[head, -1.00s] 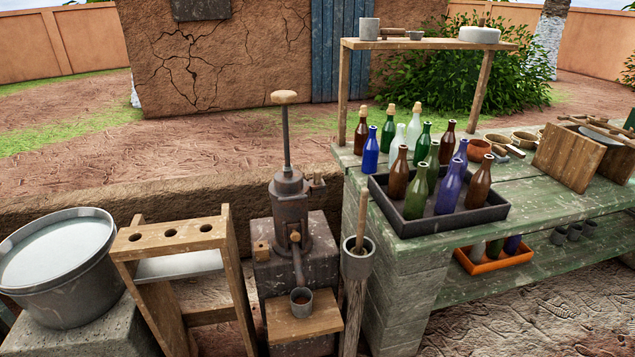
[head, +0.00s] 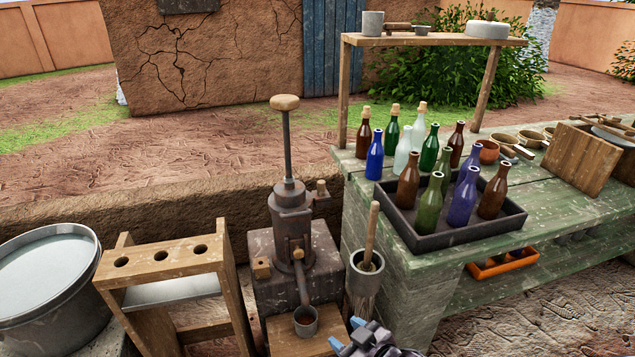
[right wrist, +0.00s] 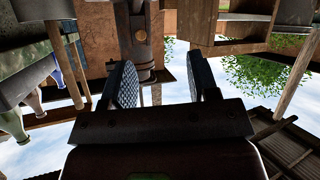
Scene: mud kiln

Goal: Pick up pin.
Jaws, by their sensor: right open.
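The grey metal press (head: 291,225) stands on a dark block, with a long lever topped by a wooden knob (head: 284,102). No piece is clearly recognisable as the pin. Candidates are a small wooden peg (head: 321,188) on the press's right side, a wooden piece (head: 297,252) on its front and a small wooden block (head: 262,268) beside it. My right gripper (head: 346,335) enters at the bottom, below and right of the press. In the right wrist view my right gripper (right wrist: 162,84) is open with nothing between its fingers. My left gripper is not in view.
A mortar with a pestle (head: 366,270) stands close to the right gripper. A wooden rack with holes (head: 165,256) is left of the press. A green table (head: 400,262) at right holds a bottle tray (head: 450,240).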

